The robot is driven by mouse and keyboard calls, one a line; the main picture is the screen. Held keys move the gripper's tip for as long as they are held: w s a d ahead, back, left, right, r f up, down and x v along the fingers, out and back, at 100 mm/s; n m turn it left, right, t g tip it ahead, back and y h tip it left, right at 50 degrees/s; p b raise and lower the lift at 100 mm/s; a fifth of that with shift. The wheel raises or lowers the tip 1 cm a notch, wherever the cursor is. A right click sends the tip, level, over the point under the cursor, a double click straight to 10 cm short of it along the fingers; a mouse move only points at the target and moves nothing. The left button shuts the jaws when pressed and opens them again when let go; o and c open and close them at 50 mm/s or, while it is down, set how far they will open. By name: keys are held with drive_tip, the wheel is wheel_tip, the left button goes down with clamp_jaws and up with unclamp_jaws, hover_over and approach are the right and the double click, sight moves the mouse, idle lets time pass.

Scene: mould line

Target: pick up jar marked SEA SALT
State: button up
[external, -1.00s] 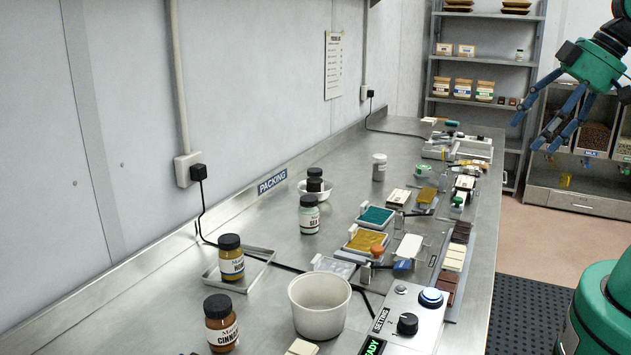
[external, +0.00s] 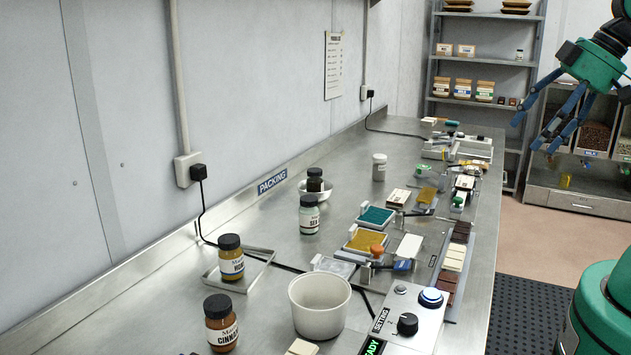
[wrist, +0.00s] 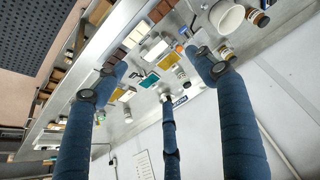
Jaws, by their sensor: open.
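The jar whose label begins "SEA" (external: 309,215) stands upright on the steel counter, in the middle of the external view. It has a dark lid, a pale greenish body and a white label; the rest of the label's text is too small to read. My gripper (external: 541,128) is at the upper right of the external view, raised and well apart from the jar. Its blue fingers are spread open and empty. In the wrist view the open fingers of my gripper (wrist: 165,85) frame the counter from above.
A brown-filled jar (external: 231,258) stands on a tray, with a cinnamon jar (external: 220,324) nearer. A white tub (external: 320,306), stamp pads and a control box (external: 418,312) lie to the right.

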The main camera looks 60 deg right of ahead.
drive_tip(key=w+d+r+m+g+p, duration=0.1)
drive_tip(key=w+r+p, duration=0.2)
drive_tip(key=w, duration=0.8)
drive_tip(key=w+d+r+m+g+p, duration=0.1)
drive_tip(key=w+r+p, duration=0.15)
drive_tip(key=w, duration=0.75)
drive_tip(key=w+d+f+m+g+p, duration=0.1)
drive_tip(key=w+f+p, duration=0.1)
drive_tip(key=w, duration=0.7)
drive_tip(key=w+d+f+m+p, duration=0.1)
drive_tip(key=w+f, duration=0.2)
drive_tip(key=w, duration=0.5)
drive_tip(key=w+d+f+g+p, duration=0.1)
drive_tip(key=w+f+p, duration=0.1)
drive_tip(key=w+f, duration=0.3)
drive_tip(key=w+d+f+m+p, duration=0.1)
drive_tip(key=w+d+f, duration=0.1)
drive_tip(key=w+f, duration=0.4)
drive_tip(key=w+d+f+g+p, duration=0.1)
drive_tip(key=w+f+p, duration=0.1)
drive_tip(key=w+f, duration=0.4)
drive_tip(key=shift+d+f+m+g+p, duration=0.15)
drive_tip(key=shift+d+f+m, duration=0.05)
drive_tip(key=shift+f, duration=0.75)
drive_tip(key=shift+d+f+m+g+p, duration=0.15)
drive_tip(key=shift+d+f+m, duration=0.05)
drive_tip(key=shift+f, duration=0.7)
drive_tip(key=shift+w+f, duration=0.2)
drive_tip(key=shift+f, duration=0.15)
